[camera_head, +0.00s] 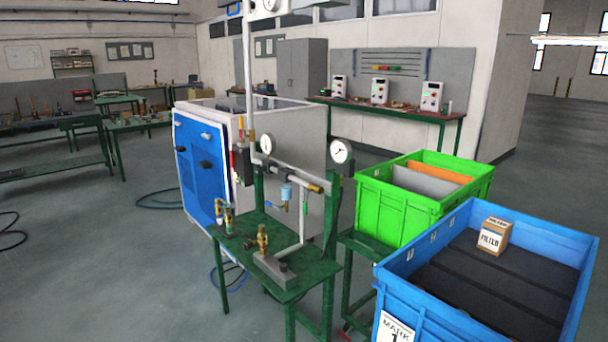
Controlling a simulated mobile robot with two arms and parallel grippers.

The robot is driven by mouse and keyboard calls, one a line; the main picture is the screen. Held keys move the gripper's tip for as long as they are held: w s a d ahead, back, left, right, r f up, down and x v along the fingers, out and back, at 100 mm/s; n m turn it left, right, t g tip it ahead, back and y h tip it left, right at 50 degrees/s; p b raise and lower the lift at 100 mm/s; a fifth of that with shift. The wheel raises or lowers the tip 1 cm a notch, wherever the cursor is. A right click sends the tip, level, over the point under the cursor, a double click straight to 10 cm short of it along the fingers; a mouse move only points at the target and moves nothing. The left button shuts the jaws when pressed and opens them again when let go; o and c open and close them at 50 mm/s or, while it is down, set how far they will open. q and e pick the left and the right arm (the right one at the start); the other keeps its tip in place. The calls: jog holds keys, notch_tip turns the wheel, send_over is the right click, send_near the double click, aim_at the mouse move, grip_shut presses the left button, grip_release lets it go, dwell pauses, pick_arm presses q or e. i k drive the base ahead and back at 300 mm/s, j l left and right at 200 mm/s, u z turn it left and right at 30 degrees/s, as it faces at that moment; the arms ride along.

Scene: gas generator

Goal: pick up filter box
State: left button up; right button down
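The filter box (494,237) is a small brown cardboard box with a white "FILTER" label. It sits on the dark, ridged inside of the blue crate (395,291), towards the crate's back. The blue crate stands at the lower right and carries a white "MARK 1" tag. Neither of my grippers shows in this view.
A green crate (388,206) with grey and orange panels stands just behind the blue crate. Left of the crates is a green table (298,296) with valves, pipes and gauges. A blue and white generator cabinet (196,160) stands behind it. The floor at left is mostly open, with hoses.

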aim_at(495, 234)
jog(key=z, duration=1.05)
